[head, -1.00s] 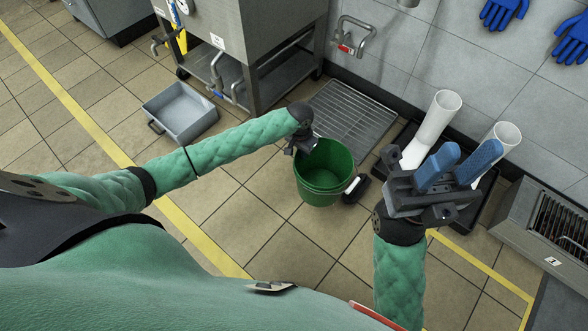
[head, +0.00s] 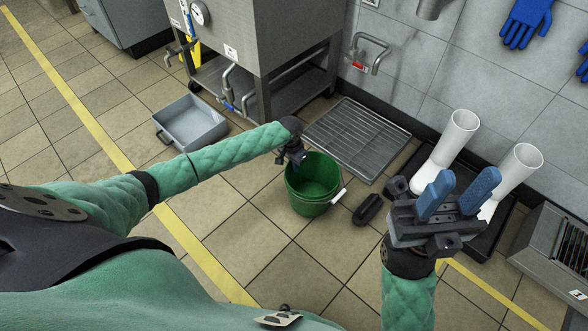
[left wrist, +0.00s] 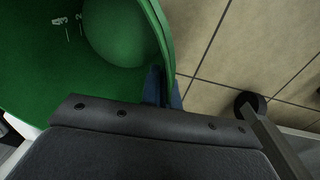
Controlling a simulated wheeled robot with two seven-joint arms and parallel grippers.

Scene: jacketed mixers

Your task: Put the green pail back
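The green pail (head: 312,198) is upright, with a white grip on its handle, in the middle of the head view. My left gripper (head: 297,163) is at its far left rim, fingers pointing down. In the left wrist view the blue fingertips (left wrist: 163,88) are close together on either side of the rim of the pail (left wrist: 100,70), one inside and one outside, shut on it. I cannot tell whether the pail's bottom touches the floor. My right gripper (head: 456,193) is open and empty, its two blue fingers apart, at the right.
A black brush-like object (head: 368,209) lies on the floor right of the pail. A floor grate (head: 358,135) lies behind it. White boots (head: 450,140) stand in a black tray at the right. A grey bin (head: 190,124) and a steel mixer (head: 262,40) are at the left.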

